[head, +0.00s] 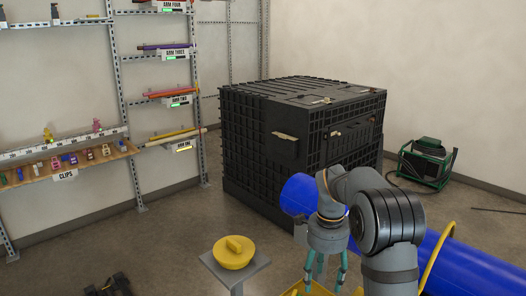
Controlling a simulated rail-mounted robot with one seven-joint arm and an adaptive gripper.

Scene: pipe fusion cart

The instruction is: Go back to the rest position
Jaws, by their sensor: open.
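My gripper (325,281) is at the lower middle right of the head view. It points down with its teal fingers spread apart. It is open and I see nothing between the fingers. It hangs in front of a large blue pipe (449,254), which my arm partly covers. Yellow parts (308,289) show below the fingers at the bottom edge. I cannot tell the gap between them and the fingertips.
A big black crate (250,150) stands behind the pipe. Shelves with a wooden clip rack (68,166) line the left wall. A green-framed machine (427,163) is at right.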

